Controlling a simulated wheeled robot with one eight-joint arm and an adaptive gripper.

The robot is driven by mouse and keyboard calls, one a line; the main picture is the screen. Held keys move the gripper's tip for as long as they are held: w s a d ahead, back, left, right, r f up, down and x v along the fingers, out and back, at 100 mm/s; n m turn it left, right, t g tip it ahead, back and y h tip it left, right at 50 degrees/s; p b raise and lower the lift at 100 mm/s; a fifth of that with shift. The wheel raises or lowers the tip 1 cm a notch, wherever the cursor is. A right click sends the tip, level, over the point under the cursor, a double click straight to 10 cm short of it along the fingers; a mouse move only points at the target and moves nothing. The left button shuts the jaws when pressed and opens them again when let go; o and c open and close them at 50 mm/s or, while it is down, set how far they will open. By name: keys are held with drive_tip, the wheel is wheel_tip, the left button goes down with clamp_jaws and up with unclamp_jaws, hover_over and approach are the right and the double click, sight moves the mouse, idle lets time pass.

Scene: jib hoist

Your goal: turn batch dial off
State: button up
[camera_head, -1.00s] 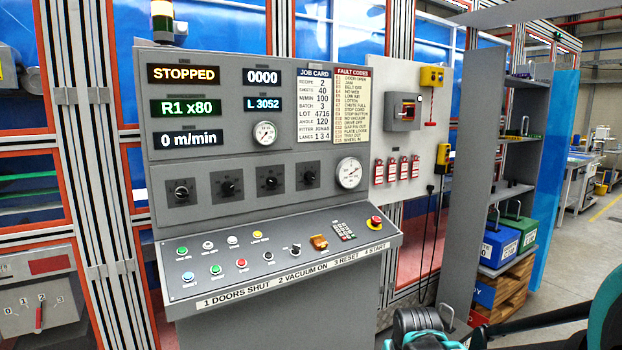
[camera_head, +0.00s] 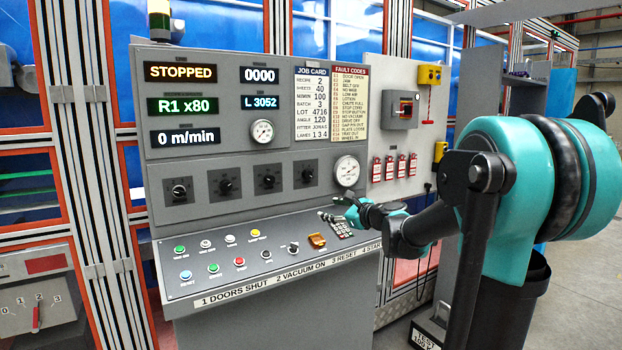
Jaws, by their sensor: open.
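A row of several black rotary dials sits on the grey sloped panel: the leftmost dial (camera_head: 179,190), the second dial (camera_head: 225,183), the third dial (camera_head: 267,180) and the rightmost dial (camera_head: 307,175). Their labels are too small to read, so I cannot tell which is the batch dial. My gripper (camera_head: 332,208) is open and empty. It is right of and below the rightmost dial, above the right end of the button desk, apart from the dials. The red mushroom button on the desk is hidden behind my arm.
The button desk (camera_head: 205,293) carries several coloured buttons, a black selector (camera_head: 293,248), an orange switch (camera_head: 317,241) and a keypad (camera_head: 341,230). A round gauge (camera_head: 346,171) stands right of the dials. The display (camera_head: 181,72) reads STOPPED. Free space lies before the dials.

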drive_tip(key=w+d+r+m+t, duration=0.2)
drive_tip(key=w+r+m, duration=0.4)
approach(309, 176)
drive_tip(key=x, duration=0.8)
drive_tip(key=shift+w+a, duration=0.2)
drive_tip(key=shift+c, duration=0.2)
drive_tip(key=c, duration=1.1)
